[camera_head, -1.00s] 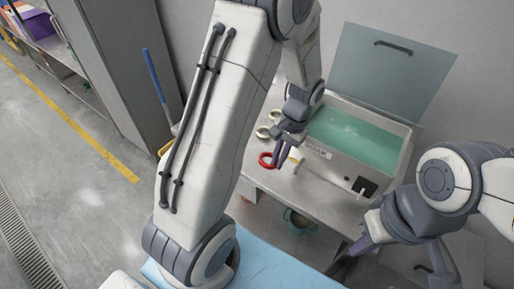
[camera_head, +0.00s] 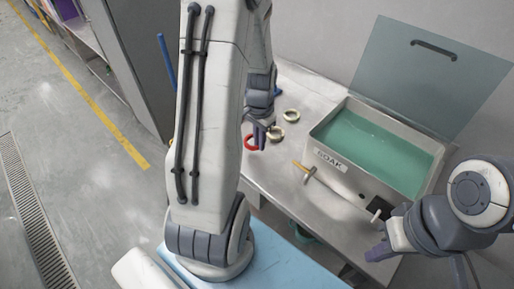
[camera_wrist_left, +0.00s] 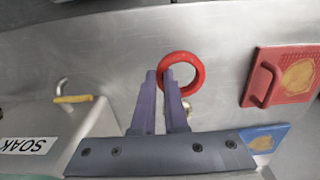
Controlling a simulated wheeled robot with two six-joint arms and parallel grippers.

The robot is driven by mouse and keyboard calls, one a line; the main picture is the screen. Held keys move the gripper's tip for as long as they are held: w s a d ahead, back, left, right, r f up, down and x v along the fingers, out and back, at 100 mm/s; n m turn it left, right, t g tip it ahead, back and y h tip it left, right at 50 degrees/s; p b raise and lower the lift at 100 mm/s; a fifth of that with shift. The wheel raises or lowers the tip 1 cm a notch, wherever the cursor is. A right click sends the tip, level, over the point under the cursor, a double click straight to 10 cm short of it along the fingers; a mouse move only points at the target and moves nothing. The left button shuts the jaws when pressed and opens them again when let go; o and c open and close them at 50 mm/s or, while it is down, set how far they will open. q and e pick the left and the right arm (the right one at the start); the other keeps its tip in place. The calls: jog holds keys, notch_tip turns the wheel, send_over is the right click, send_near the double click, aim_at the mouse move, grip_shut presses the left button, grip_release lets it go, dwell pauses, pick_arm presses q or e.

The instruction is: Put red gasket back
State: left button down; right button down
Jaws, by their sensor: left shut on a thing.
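The red gasket (camera_head: 249,143) is a ring at the left edge of the metal bench in the head view. My left gripper (camera_head: 262,138) is shut on it. In the wrist view the fingertips (camera_wrist_left: 162,76) grip the left side of the red gasket (camera_wrist_left: 196,72), and most of the ring shows beyond them. Metal bench surface lies behind it in that view; its height above the bench is hard to judge. My right gripper (camera_head: 378,253) is at the lower right, in front of the soak tank, and its jaw opening is unclear.
The wrist view shows a red holder (camera_wrist_left: 250,92) and a blue one (camera_wrist_left: 278,132).

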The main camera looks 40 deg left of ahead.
aim_at(257, 157)
pick_arm(q)
jog(key=shift+a+f, duration=0.45)
jog(key=shift+a, duration=0.1)
jog(key=shift+f, duration=1.9)
jog(key=shift+f, duration=0.2)
jog(key=c, duration=1)
grip_release()
jog(key=shift+o, duration=0.2)
jog(key=shift+r, duration=0.15)
